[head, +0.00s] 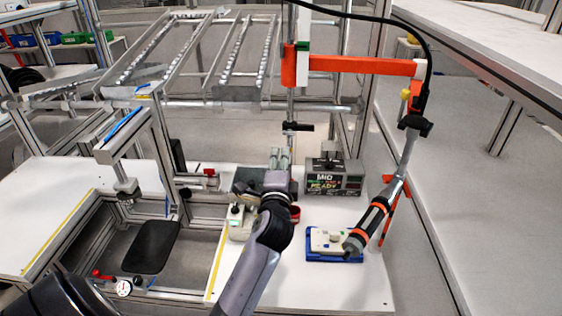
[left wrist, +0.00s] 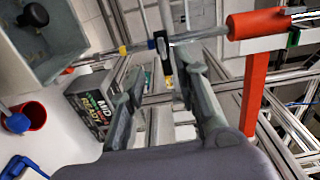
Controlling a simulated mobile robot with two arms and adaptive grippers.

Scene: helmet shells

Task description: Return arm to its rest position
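My left arm reaches up from the bottom middle of the head view over the white bench. My left gripper (head: 279,156) is at its far end, in front of the metal frame and left of the display box. In the left wrist view the two fingers of this gripper (left wrist: 163,72) stand apart with a clear gap between them. Nothing is held; the rails and frame show through the gap. My right gripper is in neither view.
A display box (head: 335,180) reading READY stands right of the gripper. A red cup (head: 295,214) is beside my wrist. A hanging screwdriver (head: 375,214) reaches down to a blue fixture (head: 333,259) holding a white part. Roller rails (head: 240,60) rise behind. The bench front right is clear.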

